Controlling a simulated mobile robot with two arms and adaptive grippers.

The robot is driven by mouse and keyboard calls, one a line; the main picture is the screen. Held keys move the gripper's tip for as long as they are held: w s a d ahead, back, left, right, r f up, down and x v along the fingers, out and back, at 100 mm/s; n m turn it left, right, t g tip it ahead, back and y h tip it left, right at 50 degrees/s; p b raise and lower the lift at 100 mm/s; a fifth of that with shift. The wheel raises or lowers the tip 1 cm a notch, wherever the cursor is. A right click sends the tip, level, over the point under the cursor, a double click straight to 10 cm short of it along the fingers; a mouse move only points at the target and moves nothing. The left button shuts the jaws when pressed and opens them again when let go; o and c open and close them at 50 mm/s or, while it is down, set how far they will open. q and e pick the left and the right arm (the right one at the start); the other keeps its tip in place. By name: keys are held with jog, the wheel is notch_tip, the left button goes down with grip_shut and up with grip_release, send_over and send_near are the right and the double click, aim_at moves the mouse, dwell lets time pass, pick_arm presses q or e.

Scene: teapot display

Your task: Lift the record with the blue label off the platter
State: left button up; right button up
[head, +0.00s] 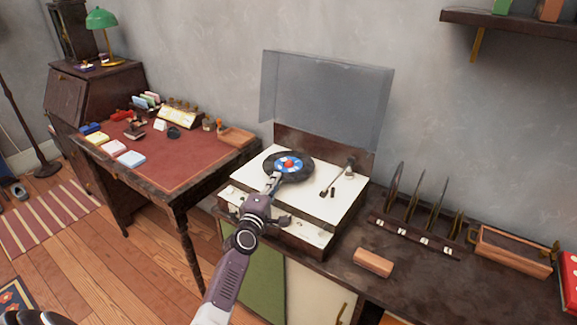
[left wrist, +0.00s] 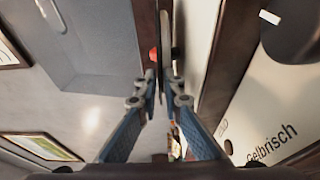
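The record with the blue label (head: 289,166) is a black disc with a red centre, on the turntable (head: 251,188) in the head view. It looks about level; I cannot tell whether it touches the platter, which it hides. My left gripper (head: 274,183) reaches its near edge from the front. In the left wrist view the record (left wrist: 164,42) is nearly edge-on, with the red centre beside it. The fingertips of my left gripper (left wrist: 162,82) are close together on both sides of its rim and look shut on it. My right gripper is not in view.
The clear lid (head: 325,98) stands open behind the turntable. The tonearm (head: 349,172) is right of the record. A rack (head: 412,238) with upright discs, a wooden block (head: 373,262) and a wooden tray (head: 512,251) sit to the right. A red-topped desk (head: 175,165) stands left.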

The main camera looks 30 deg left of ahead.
pick_arm(q)
grip_shut()
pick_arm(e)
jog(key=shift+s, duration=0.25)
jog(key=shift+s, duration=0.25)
